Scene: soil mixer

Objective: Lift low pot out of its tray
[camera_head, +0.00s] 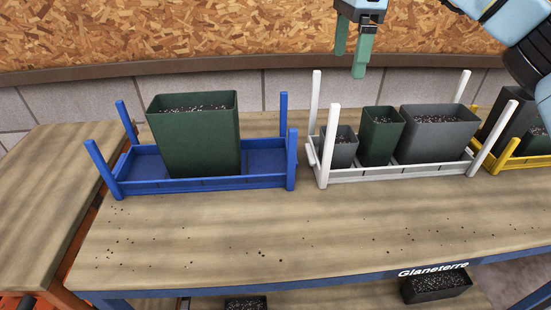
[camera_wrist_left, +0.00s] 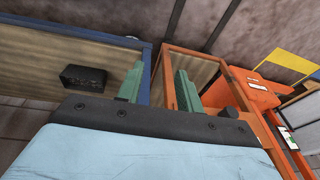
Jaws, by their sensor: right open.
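The white tray (camera_head: 405,173) on the bench holds three soil-filled pots in a row: a small low grey pot (camera_head: 339,150), a narrow dark green pot (camera_head: 381,138) and a wide grey pot (camera_head: 436,138). I cannot tell for sure which is the low pot. My right gripper (camera_head: 351,60) is open and empty, above and behind the white tray, fingers pointing down, touching no pot. My left gripper (camera_wrist_left: 158,88) shows only in the left wrist view. Its green fingers are apart with nothing between them.
A blue tray (camera_head: 265,160) holds a large green pot (camera_head: 195,138). A yellow tray (camera_head: 520,162) at the right holds more pots, partly cut off. Corner posts rise from the trays. The bench front (camera_head: 330,220) is clear except for soil crumbs. A dark pot (camera_head: 437,286) stands on the lower shelf.

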